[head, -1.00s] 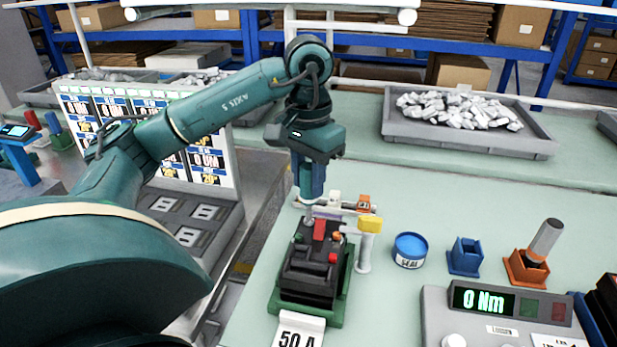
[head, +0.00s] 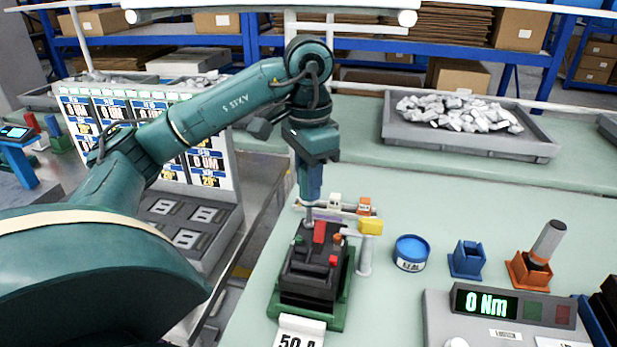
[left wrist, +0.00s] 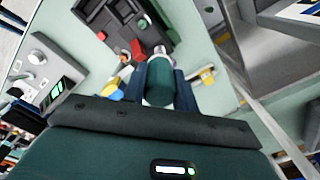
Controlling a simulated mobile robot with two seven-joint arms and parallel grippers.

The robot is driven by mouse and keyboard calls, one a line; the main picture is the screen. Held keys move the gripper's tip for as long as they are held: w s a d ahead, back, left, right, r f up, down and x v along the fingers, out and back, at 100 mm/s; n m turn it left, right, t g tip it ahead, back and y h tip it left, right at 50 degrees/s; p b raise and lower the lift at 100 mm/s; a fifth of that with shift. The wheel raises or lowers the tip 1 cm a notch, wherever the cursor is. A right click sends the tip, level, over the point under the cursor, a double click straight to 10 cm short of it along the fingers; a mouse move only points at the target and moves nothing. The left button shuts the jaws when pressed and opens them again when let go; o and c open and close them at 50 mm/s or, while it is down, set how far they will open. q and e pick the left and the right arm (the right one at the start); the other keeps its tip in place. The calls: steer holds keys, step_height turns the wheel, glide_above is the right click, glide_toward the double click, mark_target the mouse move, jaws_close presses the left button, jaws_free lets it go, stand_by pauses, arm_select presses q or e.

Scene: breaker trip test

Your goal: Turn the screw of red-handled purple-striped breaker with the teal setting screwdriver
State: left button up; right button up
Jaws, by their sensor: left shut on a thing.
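The black breaker (head: 312,262) sits in a green holder (head: 325,320) on the table, with a red handle (head: 319,232) at its far end. A thin purple strip shows just behind it, partly hidden. My left gripper (head: 310,192) is above the breaker's far left corner, pointing down. It is shut on the teal screwdriver, whose handle (left wrist: 160,82) shows between the blue fingers in the left wrist view. The silver shaft (head: 309,214) reaches down beside the red handle. Whether its tip sits in the screw is hidden. My right gripper is not in view.
A post with a yellow block (head: 370,227) stands close to the breaker's right. Farther right are a blue tin (head: 410,253), a blue holder (head: 467,260), an orange holder (head: 528,270) and a meter reading 0 Nm (head: 490,303). A 50 A label lies in front.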

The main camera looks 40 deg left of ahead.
arm_select(q)
steer(key=shift+m, duration=1)
steer(key=shift+r+p, duration=1.15)
steer(key=shift+r, duration=0.15)
